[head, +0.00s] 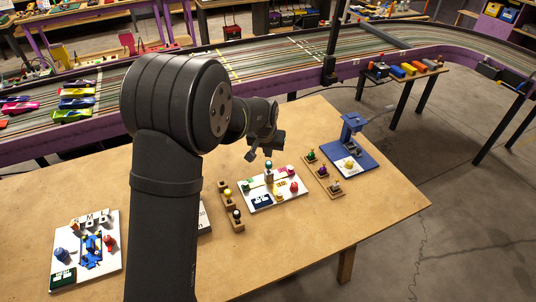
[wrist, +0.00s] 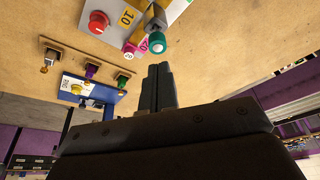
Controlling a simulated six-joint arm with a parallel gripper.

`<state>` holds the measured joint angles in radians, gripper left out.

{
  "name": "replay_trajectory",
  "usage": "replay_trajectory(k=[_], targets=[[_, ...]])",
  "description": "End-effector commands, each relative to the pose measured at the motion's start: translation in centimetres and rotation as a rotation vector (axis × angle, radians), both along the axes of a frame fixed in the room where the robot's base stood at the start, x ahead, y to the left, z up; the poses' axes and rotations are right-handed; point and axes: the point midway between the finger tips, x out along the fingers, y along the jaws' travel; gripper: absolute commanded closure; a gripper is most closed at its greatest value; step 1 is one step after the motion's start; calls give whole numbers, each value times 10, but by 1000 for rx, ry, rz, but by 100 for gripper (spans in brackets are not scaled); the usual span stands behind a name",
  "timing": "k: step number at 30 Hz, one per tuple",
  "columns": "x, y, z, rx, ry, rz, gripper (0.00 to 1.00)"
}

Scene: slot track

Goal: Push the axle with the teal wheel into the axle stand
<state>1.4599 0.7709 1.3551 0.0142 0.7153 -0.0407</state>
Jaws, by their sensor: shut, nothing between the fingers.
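The teal wheel (wrist: 156,43) shows in the wrist view as a round teal end at the edge of the white board (wrist: 173,12), beside a grey part (wrist: 143,27). In the head view the teal wheel (head: 268,164) is small and stands near the back of the white board (head: 262,206), just below my gripper. How far the axle sits in its stand I cannot tell. My gripper (head: 267,152) is shut and empty above the board. In the wrist view its fingertips (wrist: 159,68) lie together, a little apart from the teal wheel.
A wooden strip (head: 239,226) with several small parts lies left of the board, another (head: 336,192) lies right. A blue fixture (head: 352,130) stands farther right. Another white board (head: 113,262) with blue and red parts is at the far left. The table's front right is clear.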

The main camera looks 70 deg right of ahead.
Motion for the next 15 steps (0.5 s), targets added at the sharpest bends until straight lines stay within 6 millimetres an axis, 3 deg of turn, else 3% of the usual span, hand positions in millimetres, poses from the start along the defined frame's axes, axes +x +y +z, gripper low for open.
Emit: replay_trajectory(k=[5,15], targets=[[-1,6,23,-3,0,0,100],[-4,30,99,-4,-1,0,100]])
